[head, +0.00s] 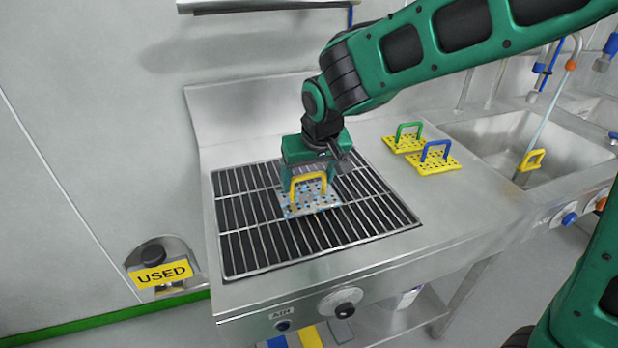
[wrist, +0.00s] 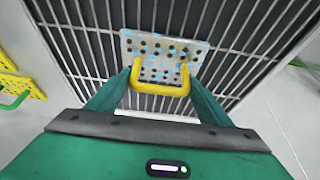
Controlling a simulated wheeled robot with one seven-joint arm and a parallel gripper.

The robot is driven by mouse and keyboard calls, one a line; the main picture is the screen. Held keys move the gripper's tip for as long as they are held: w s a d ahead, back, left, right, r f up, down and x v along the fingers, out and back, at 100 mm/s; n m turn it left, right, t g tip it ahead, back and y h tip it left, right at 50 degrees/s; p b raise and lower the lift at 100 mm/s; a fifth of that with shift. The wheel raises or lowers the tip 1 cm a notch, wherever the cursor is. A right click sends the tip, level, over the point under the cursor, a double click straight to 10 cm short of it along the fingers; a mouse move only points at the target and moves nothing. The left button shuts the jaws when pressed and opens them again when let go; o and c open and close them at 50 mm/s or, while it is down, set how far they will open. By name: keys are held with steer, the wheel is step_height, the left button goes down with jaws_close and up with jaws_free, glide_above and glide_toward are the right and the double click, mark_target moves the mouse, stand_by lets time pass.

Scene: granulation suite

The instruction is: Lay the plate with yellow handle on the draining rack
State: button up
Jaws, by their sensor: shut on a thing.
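The plate with the yellow handle (head: 312,206) is a grey perforated plate with light blue patches. It is over the middle of the draining rack (head: 250,262), flat and low; I cannot tell whether it touches the bars. My gripper (head: 307,186) is above it, shut on its yellow handle.
A yellow plate with a green handle (head: 404,143) and one with a blue handle (head: 433,163) lie on the steel counter right of the rack. A yellow USED sign (head: 160,274) is at the left.

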steer(key=o, duration=1.8)
steer(key=shift+f, duration=0.1)
steer(key=v, duration=1.2)
